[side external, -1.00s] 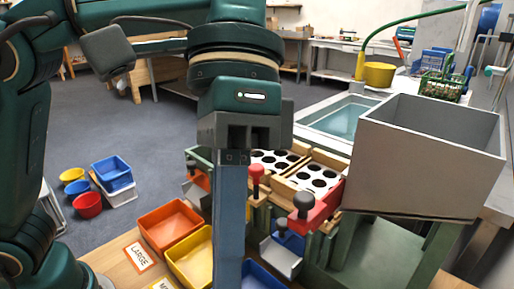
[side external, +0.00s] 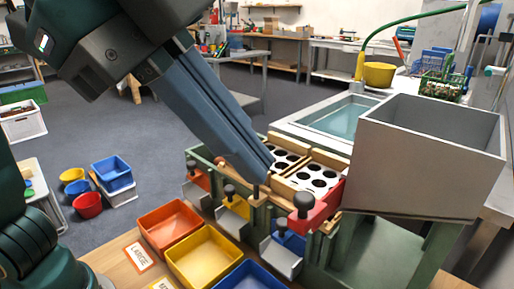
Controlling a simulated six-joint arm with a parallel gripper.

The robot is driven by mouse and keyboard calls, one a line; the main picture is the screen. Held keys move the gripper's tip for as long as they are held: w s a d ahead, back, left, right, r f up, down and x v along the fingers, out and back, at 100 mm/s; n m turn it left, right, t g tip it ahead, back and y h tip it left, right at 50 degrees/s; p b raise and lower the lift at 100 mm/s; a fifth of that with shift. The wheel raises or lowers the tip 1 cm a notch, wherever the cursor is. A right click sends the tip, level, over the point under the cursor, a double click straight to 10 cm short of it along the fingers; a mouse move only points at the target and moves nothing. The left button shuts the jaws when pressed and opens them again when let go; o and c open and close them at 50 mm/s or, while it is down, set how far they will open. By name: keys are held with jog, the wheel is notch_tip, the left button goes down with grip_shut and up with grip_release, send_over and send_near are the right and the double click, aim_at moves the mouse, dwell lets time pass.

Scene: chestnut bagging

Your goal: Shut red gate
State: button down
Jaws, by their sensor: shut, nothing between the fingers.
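The red gate (side external: 325,206) is a red slab with a dark round knob (side external: 303,203), at the foot of the grey hopper (side external: 430,150). It sticks out to the front left from under the hopper. My gripper (side external: 262,172) slants down from the upper left, its long blue-grey fingers shut and empty. Its tips are by the left front edge of the white hole plates, to the left of the red gate and apart from it. A short dark post (side external: 255,193) shows just below the tips; its top is hidden behind them.
Orange (side external: 198,180), yellow (side external: 237,206) and blue (side external: 290,241) flaps with dark knobs line the front of the green frame. An orange bin (side external: 170,226), a yellow bin (side external: 204,258) and a blue bin (side external: 250,277) stand before them. Wooden bars edge the hole plates (side external: 315,178).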

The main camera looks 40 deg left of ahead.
aim_at(310, 193)
jog(key=w+f, duration=0.3)
jog(key=w+d+f, duration=0.1)
jog(key=w+f, duration=0.1)
jog(key=shift+w+f, duration=0.1)
jog(key=shift+w, duration=0.05)
jog(key=shift+w+a+f, duration=0.1)
jog(key=shift+w+f, duration=0.1)
jog(key=shift+w, duration=0.4)
jog(key=shift+w+f, duration=0.1)
jog(key=shift+w, duration=1.45)
jog(key=shift+s, duration=0.1)
